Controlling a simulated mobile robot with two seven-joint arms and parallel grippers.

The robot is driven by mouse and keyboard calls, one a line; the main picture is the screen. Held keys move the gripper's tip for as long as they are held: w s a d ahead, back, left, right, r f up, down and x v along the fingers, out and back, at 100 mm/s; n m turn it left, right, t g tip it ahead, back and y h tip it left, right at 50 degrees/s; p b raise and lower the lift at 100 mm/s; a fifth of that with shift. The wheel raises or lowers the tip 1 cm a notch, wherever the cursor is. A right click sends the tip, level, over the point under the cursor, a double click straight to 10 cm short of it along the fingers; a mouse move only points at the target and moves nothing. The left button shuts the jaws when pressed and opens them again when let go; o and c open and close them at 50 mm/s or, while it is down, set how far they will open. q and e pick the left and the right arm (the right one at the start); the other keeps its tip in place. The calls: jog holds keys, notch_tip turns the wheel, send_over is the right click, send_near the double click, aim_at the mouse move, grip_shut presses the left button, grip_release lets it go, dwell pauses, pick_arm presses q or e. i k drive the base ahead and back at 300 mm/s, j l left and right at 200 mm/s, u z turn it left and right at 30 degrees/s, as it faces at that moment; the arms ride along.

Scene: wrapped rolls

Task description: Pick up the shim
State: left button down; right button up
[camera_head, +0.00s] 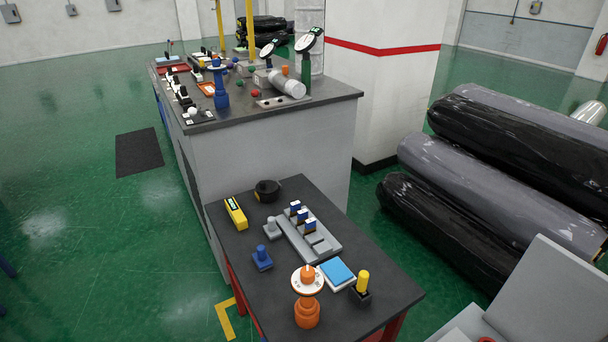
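I cannot tell for sure which thing is the shim. The small dark table (369,288) in front holds several small items. Among them are a grey fixture (325,245) with blue-and-white upright pieces and a flat blue-topped block (338,272) on a white base. Next to that block stands a yellow-handled piece in a black holder (361,291). An orange stand (307,313) with a white disc on top is at the near edge. Neither of my grippers is in view.
A yellow box-like device (236,213), a black ring-like item (267,191) and a blue knobbed piece (262,258) share the table. A larger cluttered bench (330,110) stands behind. Wrapped rolls (500,165) are stacked at right. Green floor at left is mostly clear.

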aim_at(295, 206)
jog(key=i+l+u, duration=0.2)
jog(key=i+u, duration=0.15)
jog(key=i+l+u, duration=1)
jog(key=l, duration=0.2)
jog(key=l+u, duration=0.35)
jog(key=l, duration=0.15)
jog(key=i+l+u, duration=0.15)
jog(key=l+u, duration=0.2)
jog(key=l, duration=0.25)
jog(key=l+u, duration=0.35)
jog(key=l, duration=0.25)
jog(key=l+u, duration=0.35)
jog(key=l, duration=0.25)
